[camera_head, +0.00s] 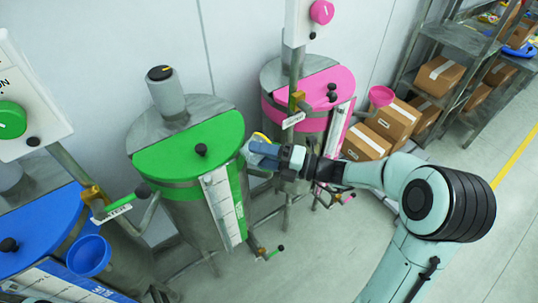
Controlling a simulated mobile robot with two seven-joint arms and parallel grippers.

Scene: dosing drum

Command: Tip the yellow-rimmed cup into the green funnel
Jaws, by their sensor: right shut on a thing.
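My right gripper (262,152) reaches in from the right and is shut on the cup, beside the right edge of the green-lidded drum (188,148). Only a little of the cup shows: a yellow rim (260,136) and a pale edge by the fingers. The gripper hides most of it, so I cannot tell its tilt or contents. I cannot make out a green funnel; the spot at the drum's right side is covered by the gripper. My left gripper is not in view.
A blue drum (38,222) with a blue funnel (88,255) stands at the lower left. A pink drum (330,88) with a pink funnel (381,95) stands behind my right gripper. Cartons (394,118) and a shelf (462,40) are at the right. Floor at the lower middle is clear.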

